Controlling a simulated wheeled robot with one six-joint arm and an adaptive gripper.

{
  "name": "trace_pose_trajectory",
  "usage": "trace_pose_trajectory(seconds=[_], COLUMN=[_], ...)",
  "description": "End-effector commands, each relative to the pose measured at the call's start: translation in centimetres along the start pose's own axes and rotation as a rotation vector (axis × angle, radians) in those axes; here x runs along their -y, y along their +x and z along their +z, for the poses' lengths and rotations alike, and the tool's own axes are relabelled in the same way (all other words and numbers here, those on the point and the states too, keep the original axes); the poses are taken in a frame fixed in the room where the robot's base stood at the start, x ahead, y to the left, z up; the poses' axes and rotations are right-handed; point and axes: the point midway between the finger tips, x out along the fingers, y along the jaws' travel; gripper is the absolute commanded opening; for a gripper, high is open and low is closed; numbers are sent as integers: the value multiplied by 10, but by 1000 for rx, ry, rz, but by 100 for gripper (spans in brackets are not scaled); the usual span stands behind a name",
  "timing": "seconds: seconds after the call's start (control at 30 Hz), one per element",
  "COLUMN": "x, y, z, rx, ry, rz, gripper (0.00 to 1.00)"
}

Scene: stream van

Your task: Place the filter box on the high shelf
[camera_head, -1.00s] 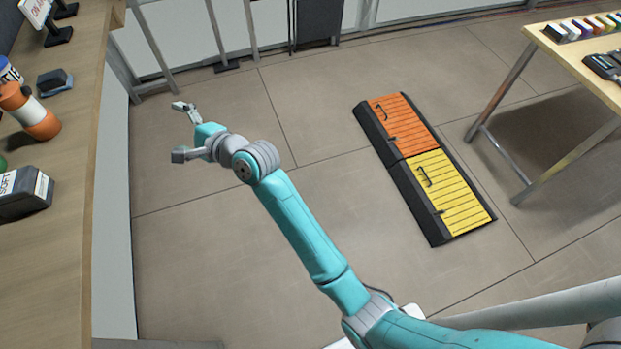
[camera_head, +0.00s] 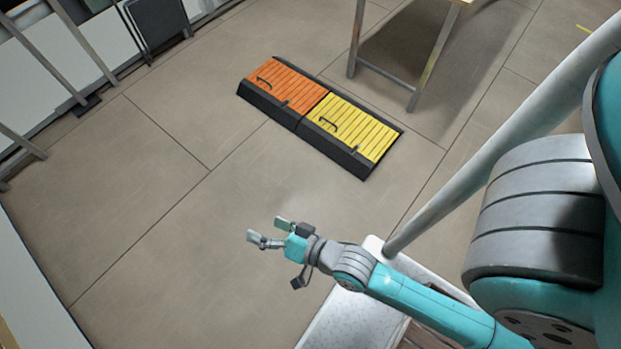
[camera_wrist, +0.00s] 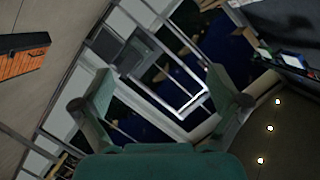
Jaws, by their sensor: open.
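My gripper (camera_head: 265,231) is open and empty in the head view, held above the bare floor in the lower middle. Its two spread fingers also show in the wrist view (camera_wrist: 160,100), with nothing between them. I cannot make out a filter box or a high shelf in the head view now. The wrist view is dark and tilted, and I cannot pick out either of them there.
An orange and yellow ramp (camera_head: 318,115) lies on the floor beyond my gripper; its orange part shows in the wrist view (camera_wrist: 22,63). A table leg (camera_head: 357,40) stands behind it. Metal legs (camera_head: 50,60) line the upper left wall. Floor at left is clear.

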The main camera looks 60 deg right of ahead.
Motion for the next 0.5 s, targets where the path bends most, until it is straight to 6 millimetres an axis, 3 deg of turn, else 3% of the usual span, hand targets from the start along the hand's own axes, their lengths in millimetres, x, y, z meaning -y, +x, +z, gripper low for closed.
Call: trace_pose_trajectory(seconds=[0.03,0.2,0.5], x=[-6,-10,6], y=[-22,-85,-179], z=[0,-7,-26], rx=[-5,-26,-32], ry=[-58,-274,-636], rz=[20,64,124], gripper=[97,97,97])
